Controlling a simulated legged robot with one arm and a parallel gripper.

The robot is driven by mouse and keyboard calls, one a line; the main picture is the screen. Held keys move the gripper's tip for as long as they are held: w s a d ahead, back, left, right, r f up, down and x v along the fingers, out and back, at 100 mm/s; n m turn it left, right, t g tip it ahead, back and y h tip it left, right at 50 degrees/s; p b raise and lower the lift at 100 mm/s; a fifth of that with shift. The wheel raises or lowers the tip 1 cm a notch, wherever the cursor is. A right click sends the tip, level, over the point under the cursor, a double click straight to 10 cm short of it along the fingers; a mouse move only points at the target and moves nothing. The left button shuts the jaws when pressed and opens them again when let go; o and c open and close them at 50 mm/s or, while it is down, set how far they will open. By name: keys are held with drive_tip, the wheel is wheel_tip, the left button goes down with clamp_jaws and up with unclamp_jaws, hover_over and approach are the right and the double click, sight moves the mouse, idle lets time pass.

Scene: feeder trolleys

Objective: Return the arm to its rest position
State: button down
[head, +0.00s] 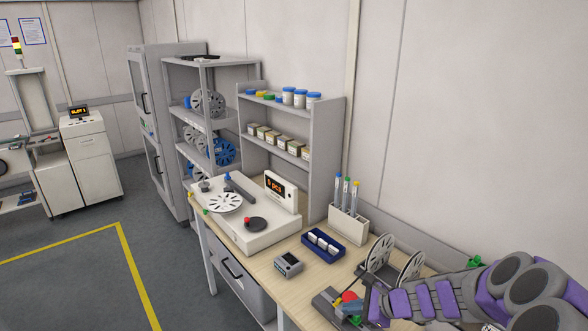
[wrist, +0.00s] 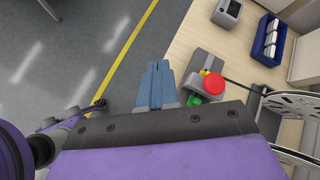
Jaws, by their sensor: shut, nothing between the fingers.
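My arm (head: 440,298), purple and grey, reaches in from the lower right of the head view, over the front right of the wooden bench (head: 303,250). My gripper (wrist: 156,82) shows in the wrist view as two blue-grey fingers pressed together, with nothing between them. In that view the fingertips appear over the grey floor, just left of the bench edge. A red round knob (wrist: 214,84) on a small grey device (wrist: 205,65) appears right of the fingers. In the head view the device is partly hidden by my arm.
Two upright reels (head: 379,252) stand close behind my arm. A blue tray (head: 313,250), a small grey box (head: 288,264) and a white machine (head: 246,231) sit further left on the bench. The floor (head: 75,278) left of the bench is clear.

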drive_tip(key=s+a+r+n+g+h+b, duration=0.1)
drive_tip(key=s+a+r+n+g, duration=0.35)
drive_tip(key=s, duration=0.45)
drive_tip(key=s+a+r+n+g+h+b, duration=0.1)
drive_tip(key=s+a+r+n+b, duration=0.15)
drive_tip(key=s+a+n, duration=0.5)
drive_tip(key=s+d+n+g+h+b, duration=0.1)
drive_tip(key=s+d+n+h, duration=0.2)
drive_tip(key=s, duration=0.7)
drive_tip(key=s+d+n+h, duration=0.3)
drive_tip(key=s+d+n, duration=0.2)
drive_tip(key=s, duration=0.6)
drive_tip(key=shift+d+g+b, duration=0.35)
drive_tip(key=shift+d+b, duration=0.05)
drive_tip(key=shift+d, duration=0.8)
drive_tip(key=shift+f, duration=0.1)
drive_tip(key=shift+w, duration=0.1)
